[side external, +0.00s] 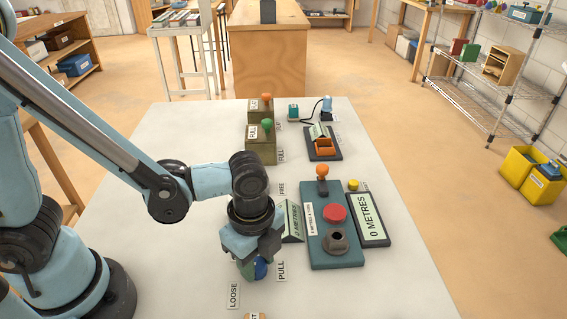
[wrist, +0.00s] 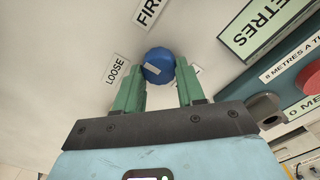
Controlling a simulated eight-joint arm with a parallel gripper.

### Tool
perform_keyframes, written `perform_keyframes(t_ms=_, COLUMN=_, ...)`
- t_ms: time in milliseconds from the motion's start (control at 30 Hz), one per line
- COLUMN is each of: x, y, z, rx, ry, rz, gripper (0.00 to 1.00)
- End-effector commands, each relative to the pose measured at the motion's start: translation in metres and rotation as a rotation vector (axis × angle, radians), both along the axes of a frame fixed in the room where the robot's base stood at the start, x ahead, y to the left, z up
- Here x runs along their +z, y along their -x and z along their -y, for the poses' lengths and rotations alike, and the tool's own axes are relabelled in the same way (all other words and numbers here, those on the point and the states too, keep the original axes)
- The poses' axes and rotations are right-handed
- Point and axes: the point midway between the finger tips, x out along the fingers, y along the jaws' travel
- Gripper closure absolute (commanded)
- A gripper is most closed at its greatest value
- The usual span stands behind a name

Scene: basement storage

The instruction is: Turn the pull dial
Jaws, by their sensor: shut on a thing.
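The pull dial is a round blue knob with a pale mark on its face, between my fingers in the wrist view (wrist: 158,62). In the side view only a bit of its blue side (side external: 261,268) shows, with my gripper hiding the rest. My gripper (side external: 253,272) points down over it, and its green fingers are shut on the dial. A LOOSE label (wrist: 116,71) and a partly cut-off label starting FIR (wrist: 148,12) lie around the dial. A PULL label (side external: 282,270) stands right of it.
A teal panel (side external: 318,255) with an orange lever, red button and dark socket lies close on the right. A 0 METRES display (side external: 373,219) is beyond it. Olive boxes (side external: 261,150) stand farther back. The table's right front is clear.

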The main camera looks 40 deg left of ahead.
Motion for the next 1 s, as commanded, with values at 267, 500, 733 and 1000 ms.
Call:
perform_keyframes(t_ms=267, x=0.0002, y=0.0001, z=0.0000, rx=0.017, ry=0.000, rz=-0.001, gripper=0.92)
perform_keyframes(t_ms=500, x=0.0001, y=-0.0003, z=0.0001, rx=0.124, ry=0.000, rz=-0.002, gripper=0.92)
perform_keyframes(t_ms=733, x=0.0001, y=-0.0008, z=0.0000, rx=0.286, ry=0.000, rz=-0.002, gripper=0.91)
perform_keyframes(t_ms=1000, x=0.0001, y=-0.0013, z=-0.0001, rx=0.448, ry=0.000, rz=-0.002, gripper=0.91)
